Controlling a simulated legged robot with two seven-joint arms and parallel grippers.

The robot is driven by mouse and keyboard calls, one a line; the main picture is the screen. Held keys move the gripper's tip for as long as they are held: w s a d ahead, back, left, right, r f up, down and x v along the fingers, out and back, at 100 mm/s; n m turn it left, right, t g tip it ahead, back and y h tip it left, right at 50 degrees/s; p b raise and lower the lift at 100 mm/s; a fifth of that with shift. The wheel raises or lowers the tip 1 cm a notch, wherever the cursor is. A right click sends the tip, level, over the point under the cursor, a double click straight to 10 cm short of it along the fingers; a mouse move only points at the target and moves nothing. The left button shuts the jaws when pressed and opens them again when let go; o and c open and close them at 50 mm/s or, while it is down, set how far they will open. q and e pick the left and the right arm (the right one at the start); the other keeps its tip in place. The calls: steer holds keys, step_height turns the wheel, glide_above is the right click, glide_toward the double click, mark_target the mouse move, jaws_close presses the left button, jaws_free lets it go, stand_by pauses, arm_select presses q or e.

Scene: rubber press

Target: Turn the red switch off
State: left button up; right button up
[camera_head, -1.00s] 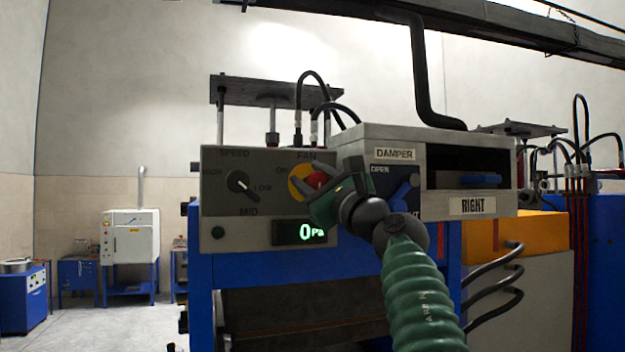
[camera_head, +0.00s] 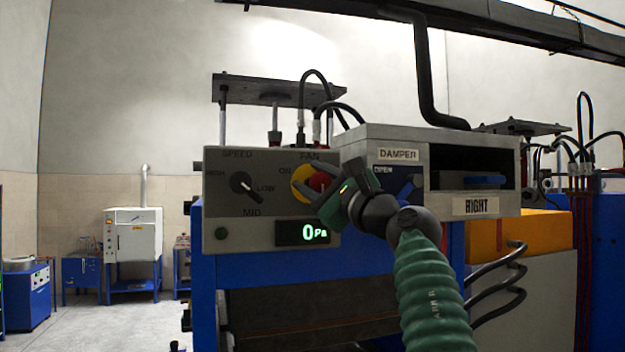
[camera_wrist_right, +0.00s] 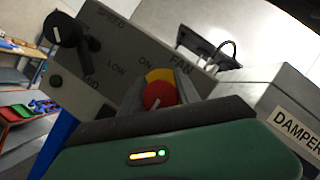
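The red switch (camera_head: 320,182) is a round knob on a yellow ring, under the word FAN on a grey control panel (camera_head: 222,183). It also shows in the right wrist view (camera_wrist_right: 158,95), with a short white mark on its face. My right gripper (camera_head: 322,188) is at the panel, its fingers apart on either side of the knob. In the right wrist view the gripper (camera_wrist_right: 160,90) has one finger left and one right of the knob; whether they touch it I cannot tell. The gripper hides part of the knob and the lettering beside it. My left gripper is not in view.
A black SPEED dial (camera_head: 244,185) sits left of the switch. A display (camera_head: 302,233) below reads 0 Pa. The damper box (camera_head: 400,140) with a blue lever (camera_head: 408,186) stands close on the right, partly behind my gripper.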

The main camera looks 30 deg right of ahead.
steer(key=o, duration=0.3)
steer(key=shift+w+d, duration=0.1)
steer(key=shift+w, duration=0.1)
steer(key=shift+o, duration=0.2)
steer(key=shift+s+f, duration=0.1)
steer(key=b+v, duration=1.1)
steer(key=v, duration=0.5)
steer(key=shift+s+f+b, duration=0.2)
steer(key=shift+b, duration=0.1)
steer(key=shift+d, duration=0.15)
